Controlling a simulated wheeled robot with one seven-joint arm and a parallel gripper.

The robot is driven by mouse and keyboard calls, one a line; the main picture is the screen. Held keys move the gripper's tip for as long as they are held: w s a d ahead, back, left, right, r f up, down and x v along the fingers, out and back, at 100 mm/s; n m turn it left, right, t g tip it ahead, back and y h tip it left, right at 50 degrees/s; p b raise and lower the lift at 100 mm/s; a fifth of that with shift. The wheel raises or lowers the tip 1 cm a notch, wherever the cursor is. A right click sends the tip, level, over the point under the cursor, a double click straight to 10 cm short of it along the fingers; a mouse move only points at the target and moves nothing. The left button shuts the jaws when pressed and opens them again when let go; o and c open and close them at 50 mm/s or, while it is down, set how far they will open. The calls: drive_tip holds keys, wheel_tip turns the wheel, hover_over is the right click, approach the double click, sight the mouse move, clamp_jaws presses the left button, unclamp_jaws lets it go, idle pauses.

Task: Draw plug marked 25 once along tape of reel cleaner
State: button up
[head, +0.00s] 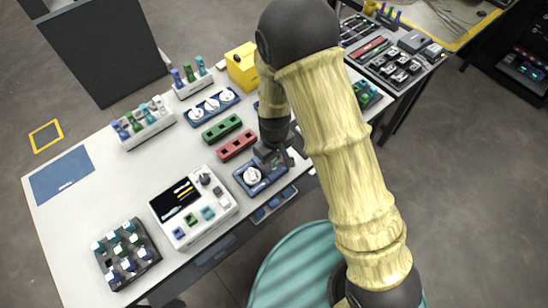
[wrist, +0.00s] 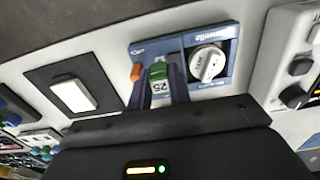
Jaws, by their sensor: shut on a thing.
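My gripper (wrist: 160,90) is shut on a small green plug (wrist: 160,72) whose white label reads 25. The plug is upright between the two fingers in the wrist view. The blue reel cleaner (wrist: 225,37) lies just beyond and under the plug, with a round white reel (wrist: 207,63) to the right of it. An orange part (wrist: 136,72) shows just left of the plug. In the head view my gripper (head: 277,160) is over the far right end of the reel cleaner (head: 270,181). Whether the plug touches the tape cannot be told.
A white console with a dark screen (head: 180,196) stands left of the cleaner. A red block (head: 237,146) and a green block (head: 222,128) lie behind it. A dark tray with several plugs (head: 127,254) is at the front left. The table's left part is largely clear.

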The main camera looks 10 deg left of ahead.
drive_tip(key=shift+r+p, duration=1.65)
drive_tip(key=shift+r, duration=0.5)
